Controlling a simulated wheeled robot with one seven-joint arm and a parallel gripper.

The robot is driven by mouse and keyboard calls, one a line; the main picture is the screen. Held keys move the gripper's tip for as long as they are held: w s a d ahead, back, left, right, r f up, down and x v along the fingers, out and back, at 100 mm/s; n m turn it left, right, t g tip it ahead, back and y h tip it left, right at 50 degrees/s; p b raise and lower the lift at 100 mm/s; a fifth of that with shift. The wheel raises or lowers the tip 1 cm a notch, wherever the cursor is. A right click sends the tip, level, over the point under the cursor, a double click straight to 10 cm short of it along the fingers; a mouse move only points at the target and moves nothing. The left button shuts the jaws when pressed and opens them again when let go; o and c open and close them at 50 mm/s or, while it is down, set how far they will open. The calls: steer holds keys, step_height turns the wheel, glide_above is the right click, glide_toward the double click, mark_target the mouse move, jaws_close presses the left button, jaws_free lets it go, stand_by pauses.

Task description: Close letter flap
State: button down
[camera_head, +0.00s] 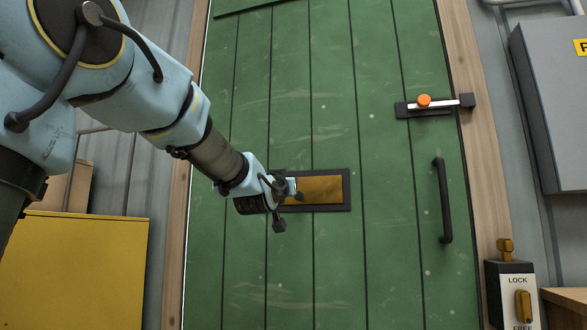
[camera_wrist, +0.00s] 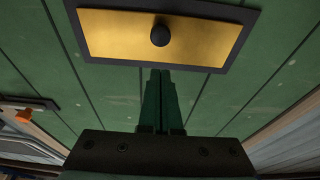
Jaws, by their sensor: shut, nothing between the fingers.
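The letter flap (camera_head: 325,188) is a brass plate in a dark frame on the green door. It also shows in the wrist view (camera_wrist: 120,35), with a round black knob (camera_wrist: 160,36) near its middle. The plate looks about level with its frame, but I cannot tell whether it stands slightly ajar. My gripper (camera_head: 290,188) is at the left part of the flap in the head view and hides some of it. In the wrist view my gripper's fingers (camera_wrist: 160,74) are together and empty, pointing at the flap's lower edge below the knob. Contact is unclear.
The green door (camera_head: 390,250) has a bolt with an orange knob (camera_head: 424,101) and a dark handle (camera_head: 443,200) on the right. A lock box (camera_head: 512,300) and grey cabinet (camera_head: 560,110) stand at right. A yellow box (camera_head: 75,270) is at left.

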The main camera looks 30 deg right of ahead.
mark_target(294, 202)
steer(key=f+t+h+b, duration=0.1)
steer(key=b, duration=0.3)
steer(key=w+d+f+t+h+b, duration=0.1)
steer(key=b, duration=0.3)
steer(key=w+d+f+t+h+b, duration=0.1)
steer(key=f+b, duration=0.1)
steer(key=b, duration=0.2)
steer(key=shift+t, duration=0.3)
steer(key=shift+w+d+f, duration=0.1)
steer(key=shift+w+f, duration=0.1)
steer(key=shift+f, duration=0.05)
